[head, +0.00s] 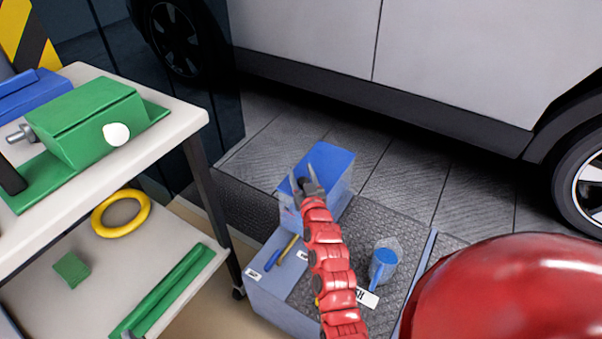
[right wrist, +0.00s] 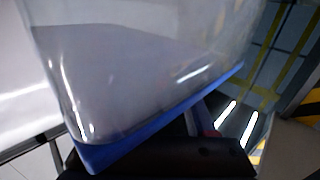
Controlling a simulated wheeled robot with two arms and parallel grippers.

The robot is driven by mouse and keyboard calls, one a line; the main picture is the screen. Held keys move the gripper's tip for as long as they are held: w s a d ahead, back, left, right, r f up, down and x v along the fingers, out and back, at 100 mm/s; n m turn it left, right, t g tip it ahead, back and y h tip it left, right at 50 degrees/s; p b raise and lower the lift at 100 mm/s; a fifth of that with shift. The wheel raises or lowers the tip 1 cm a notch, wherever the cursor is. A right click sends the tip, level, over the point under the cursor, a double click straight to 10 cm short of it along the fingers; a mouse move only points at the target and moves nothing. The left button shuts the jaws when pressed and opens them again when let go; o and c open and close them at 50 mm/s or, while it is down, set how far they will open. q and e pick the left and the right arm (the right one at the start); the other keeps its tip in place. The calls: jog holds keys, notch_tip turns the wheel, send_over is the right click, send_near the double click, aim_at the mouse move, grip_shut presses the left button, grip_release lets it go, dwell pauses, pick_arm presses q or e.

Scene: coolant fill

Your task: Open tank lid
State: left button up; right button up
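The tank (head: 343,196) is a translucent box with a flat blue lid (head: 334,163) on top, standing in the middle of the head view. The lid lies level on the tank. My right gripper (head: 301,171) is at the tank's near left side by the lid's edge, with its two fingers spread apart and nothing seen between them. In the right wrist view the clear tank wall (right wrist: 130,75) fills the upper middle, with the blue lid edge (right wrist: 165,123) running along it, close to the gripper. I cannot tell whether a finger touches the lid. My left gripper is not in view.
A white shelf table (head: 190,117) with a green vise (head: 90,120) stands at left. A white car (head: 440,60) is behind.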

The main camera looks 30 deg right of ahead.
grip_shut()
dwell(1.1)
